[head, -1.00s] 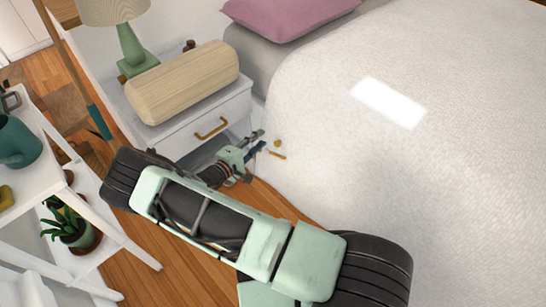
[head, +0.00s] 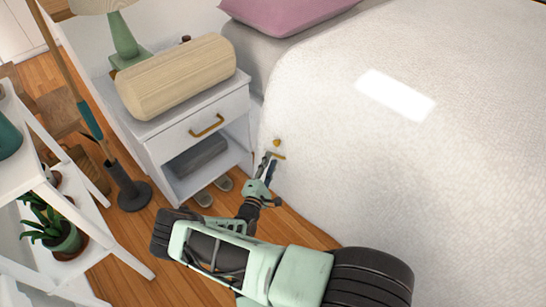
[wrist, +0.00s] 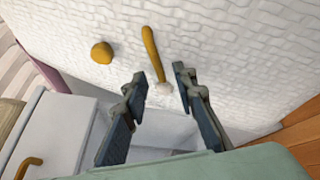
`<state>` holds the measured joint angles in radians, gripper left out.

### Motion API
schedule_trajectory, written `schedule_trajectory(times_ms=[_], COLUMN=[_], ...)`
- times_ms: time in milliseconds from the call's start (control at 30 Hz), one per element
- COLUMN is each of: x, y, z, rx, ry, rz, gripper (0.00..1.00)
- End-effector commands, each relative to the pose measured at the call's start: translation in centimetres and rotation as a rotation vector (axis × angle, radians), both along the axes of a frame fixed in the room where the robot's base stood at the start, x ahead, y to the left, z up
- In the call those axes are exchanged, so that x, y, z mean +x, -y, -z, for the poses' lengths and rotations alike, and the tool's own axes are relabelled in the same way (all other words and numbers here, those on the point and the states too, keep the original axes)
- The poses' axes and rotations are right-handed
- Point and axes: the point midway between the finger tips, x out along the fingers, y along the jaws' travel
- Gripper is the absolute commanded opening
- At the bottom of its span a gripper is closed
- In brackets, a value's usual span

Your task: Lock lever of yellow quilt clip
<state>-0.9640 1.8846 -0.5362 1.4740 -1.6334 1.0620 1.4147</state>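The yellow quilt clip shows on the side of the white quilt as a round yellow knob (head: 277,142) and a separate slim yellow lever (head: 279,156). In the wrist view the knob (wrist: 102,52) is left of the lever (wrist: 151,50). The lever's lower end, by a small pale round spot, reaches between my fingertips as seen there. My gripper (wrist: 160,82) is open, with a finger on each side of that end in the picture. I cannot tell whether it touches. In the head view my gripper (head: 269,160) is beside the lever, close to the quilt.
A white nightstand (head: 193,127) with a drawer handle stands left of the bed, a beige bolster (head: 177,75) on top. Slippers (head: 213,192) lie on the floor beside it. A white shelf with plants (head: 62,238) is at the left. The quilt (head: 410,170) fills the right.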

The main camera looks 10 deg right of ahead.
Motion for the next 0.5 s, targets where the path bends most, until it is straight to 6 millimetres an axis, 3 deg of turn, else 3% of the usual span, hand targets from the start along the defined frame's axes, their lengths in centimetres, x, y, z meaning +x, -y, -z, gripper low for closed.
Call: schedule_trajectory(times_ms=[200, 500], x=[2.9, 3.8], y=[1.5, 2.0], z=[0.2, 0.0], rx=[0.001, 0.0], ry=[0.002, -0.001], rz=[0.001, 0.0], gripper=[0.26, 0.26])
